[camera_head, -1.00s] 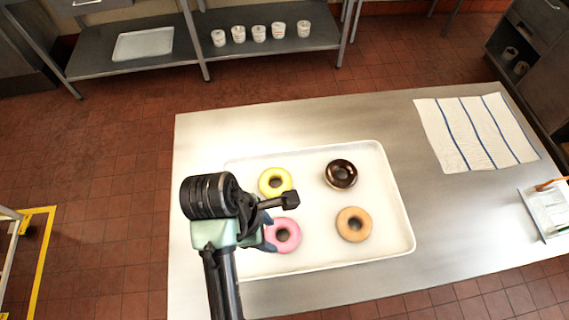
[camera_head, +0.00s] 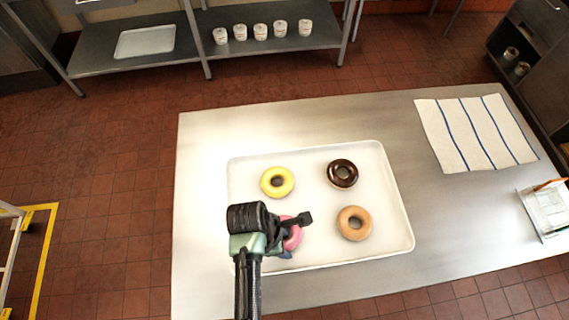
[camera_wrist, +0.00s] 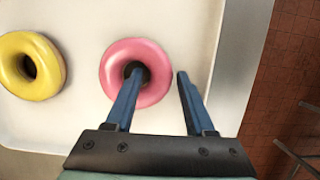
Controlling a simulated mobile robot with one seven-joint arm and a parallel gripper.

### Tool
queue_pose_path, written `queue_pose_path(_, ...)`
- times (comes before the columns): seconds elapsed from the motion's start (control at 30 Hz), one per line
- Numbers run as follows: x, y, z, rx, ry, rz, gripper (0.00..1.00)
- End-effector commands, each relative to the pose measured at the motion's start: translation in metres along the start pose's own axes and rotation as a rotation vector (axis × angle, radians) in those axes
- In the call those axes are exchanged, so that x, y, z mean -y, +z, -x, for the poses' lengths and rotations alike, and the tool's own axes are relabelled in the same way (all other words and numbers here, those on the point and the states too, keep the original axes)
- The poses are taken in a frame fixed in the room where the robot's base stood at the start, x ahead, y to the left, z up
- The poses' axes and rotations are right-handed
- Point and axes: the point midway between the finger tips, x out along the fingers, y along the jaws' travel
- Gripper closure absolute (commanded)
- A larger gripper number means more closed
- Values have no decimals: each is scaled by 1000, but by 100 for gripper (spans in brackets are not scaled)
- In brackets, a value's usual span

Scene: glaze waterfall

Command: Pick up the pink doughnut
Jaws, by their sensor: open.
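The pink doughnut (camera_head: 293,234) lies on the white tray (camera_head: 398,212), at its near left, partly hidden by my arm in the head view. In the wrist view the pink doughnut (camera_wrist: 120,62) is almost wholly visible. My gripper (camera_wrist: 161,74) is open there, its two blue fingers apart. The left fingertip appears over the doughnut's hole and the right fingertip appears just outside its right rim, so the ring's right side shows between them. I cannot tell how far above the doughnut the fingertips are. In the head view my gripper (camera_head: 290,240) is mostly hidden.
A yellow doughnut (camera_head: 277,182), a chocolate doughnut (camera_head: 342,173) and a tan doughnut (camera_head: 354,223) lie apart on the same tray. The tray stands on a metal table (camera_head: 440,225). A striped cloth (camera_head: 477,133) lies at the right. The table's left strip is clear.

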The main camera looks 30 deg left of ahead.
Motion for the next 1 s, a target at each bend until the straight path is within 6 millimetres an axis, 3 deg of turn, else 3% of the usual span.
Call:
queue_pose_path(0.27,0,0,-4,0,1,0,46)
queue_pose_path(0.6,0,0,-4,0,1,0,100)
queue_pose_path(1.0,-1,2,5,0,4,0,100)
